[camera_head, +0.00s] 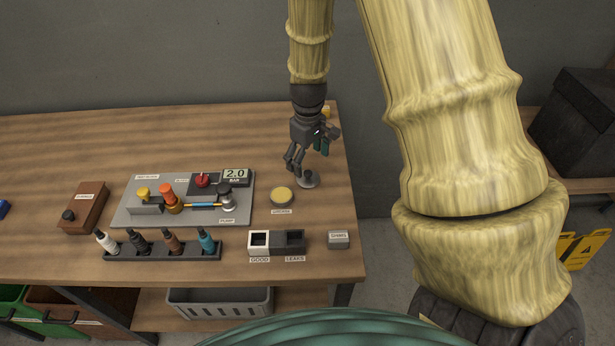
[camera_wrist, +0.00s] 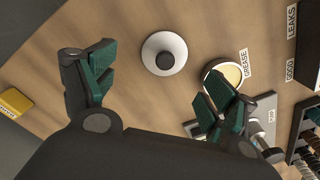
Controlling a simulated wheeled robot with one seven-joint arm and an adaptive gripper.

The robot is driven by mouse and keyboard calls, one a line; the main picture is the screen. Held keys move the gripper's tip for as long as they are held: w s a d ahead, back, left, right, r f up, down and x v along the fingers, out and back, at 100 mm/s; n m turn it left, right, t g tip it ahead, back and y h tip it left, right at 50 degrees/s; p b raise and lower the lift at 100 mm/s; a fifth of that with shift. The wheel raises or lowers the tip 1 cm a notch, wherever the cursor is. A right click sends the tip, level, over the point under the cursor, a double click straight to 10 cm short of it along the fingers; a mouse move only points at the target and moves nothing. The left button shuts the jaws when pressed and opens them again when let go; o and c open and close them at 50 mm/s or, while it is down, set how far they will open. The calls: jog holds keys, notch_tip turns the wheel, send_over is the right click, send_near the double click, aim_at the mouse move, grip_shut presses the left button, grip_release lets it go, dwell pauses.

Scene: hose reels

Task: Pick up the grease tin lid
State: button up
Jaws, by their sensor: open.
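The grease tin lid (camera_wrist: 164,54) is a round pale disc with a dark knob, lying flat on the wooden table. In the head view the lid (camera_head: 308,180) lies just below my gripper (camera_head: 298,163), partly hidden by the fingertips. The open grease tin (camera_head: 282,197), with yellowish grease inside, stands to its left; it also shows in the wrist view (camera_wrist: 222,78), partly behind a finger. In the wrist view my gripper (camera_wrist: 155,85) is open and empty, its green-padded fingers spread to either side of the lid. The fingers appear apart from the lid.
A grey board (camera_head: 130,215) with a pump and fittings lies left of the tin. A rack (camera_head: 160,254) of several bottles stands in front. The GOOD and LEAKS bins (camera_head: 277,243) and a small grey block (camera_head: 338,241) sit near the front edge. A yellow object (camera_wrist: 15,102) lies at the far side.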

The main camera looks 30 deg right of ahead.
aim_at(308, 173)
jog(key=shift+s+a+f+p, duration=0.15)
jog(key=shift+f+p, duration=0.3)
jog(key=shift+f, duration=0.5)
jog(key=shift+s+a+f+p, duration=0.15)
jog(key=shift+f+p, duration=0.3)
jog(key=shift+f, duration=0.45)
jog(key=shift+d+f, duration=0.1)
jog(key=shift+f, duration=0.65)
jog(key=shift+s+r, duration=0.1)
jog(key=c, duration=1.7)
grip_shut()
jog(key=shift+s, duration=0.1)
